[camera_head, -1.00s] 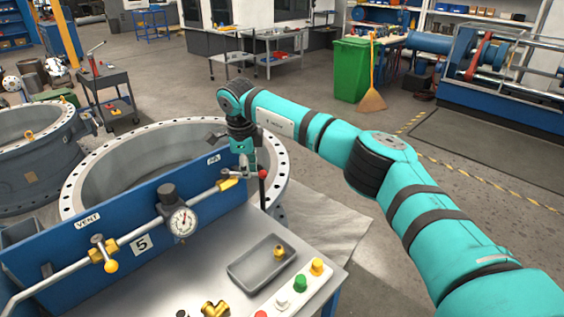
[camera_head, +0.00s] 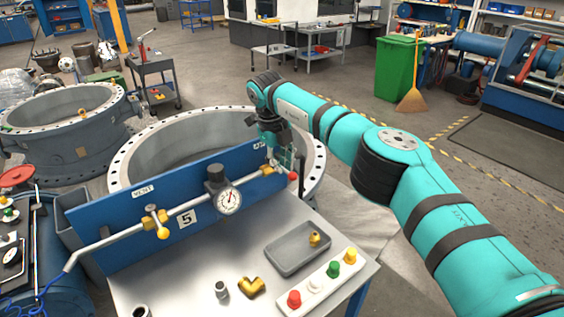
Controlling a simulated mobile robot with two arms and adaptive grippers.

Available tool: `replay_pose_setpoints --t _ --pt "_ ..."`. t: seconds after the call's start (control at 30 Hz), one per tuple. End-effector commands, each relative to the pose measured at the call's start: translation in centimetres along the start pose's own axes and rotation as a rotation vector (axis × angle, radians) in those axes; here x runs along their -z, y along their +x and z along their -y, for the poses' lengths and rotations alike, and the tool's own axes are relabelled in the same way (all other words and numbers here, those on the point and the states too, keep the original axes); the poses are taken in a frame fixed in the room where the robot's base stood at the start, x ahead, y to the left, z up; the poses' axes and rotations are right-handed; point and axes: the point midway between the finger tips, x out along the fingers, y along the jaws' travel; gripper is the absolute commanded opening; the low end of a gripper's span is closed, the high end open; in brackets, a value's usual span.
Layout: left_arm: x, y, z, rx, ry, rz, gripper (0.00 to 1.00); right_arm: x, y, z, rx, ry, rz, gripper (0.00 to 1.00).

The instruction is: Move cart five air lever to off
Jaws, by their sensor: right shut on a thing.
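Cart five's blue panel (camera_head: 110,229) carries a number 5 plate (camera_head: 187,219), a pipe and a round gauge (camera_head: 229,201). The air lever, with a red end (camera_head: 292,176), is at the pipe's right end, under the partly covered AIR label (camera_head: 259,146). My right gripper (camera_head: 283,160) reaches down from above and is shut on the air lever; its fingers hide much of the lever. The brass vent valve (camera_head: 157,222) is at the left of the pipe, below the VENT label (camera_head: 143,191). My left gripper is out of view.
The steel cart top holds a grey tray (camera_head: 298,249) with a brass fitting, a loose brass elbow (camera_head: 251,287) and a strip of coloured buttons (camera_head: 322,281). A large flanged ring (camera_head: 150,140) stands close behind the panel.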

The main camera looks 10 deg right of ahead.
Motion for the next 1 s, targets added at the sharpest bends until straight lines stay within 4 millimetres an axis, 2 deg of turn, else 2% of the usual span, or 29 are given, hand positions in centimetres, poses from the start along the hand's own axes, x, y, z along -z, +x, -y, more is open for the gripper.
replay_pose_setpoints --t 0.57,0.6,0.73,0.77,1.0 --pt "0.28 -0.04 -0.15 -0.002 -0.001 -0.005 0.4 -0.03 0.07 -0.07 -0.003 0.033 -0.006 0.0" --pt "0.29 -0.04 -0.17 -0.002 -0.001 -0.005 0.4 -0.03 0.08 -0.08 -0.003 0.033 -0.006 0.14" --pt "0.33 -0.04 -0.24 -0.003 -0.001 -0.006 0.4 -0.03 0.07 -0.07 -0.002 0.031 -0.006 0.31" --pt "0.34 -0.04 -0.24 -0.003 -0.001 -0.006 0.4 -0.03 0.06 -0.07 -0.002 0.031 -0.006 0.33" --pt "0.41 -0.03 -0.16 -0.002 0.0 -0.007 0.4 -0.04 -0.02 -0.04 -0.001 0.029 -0.005 0.33"
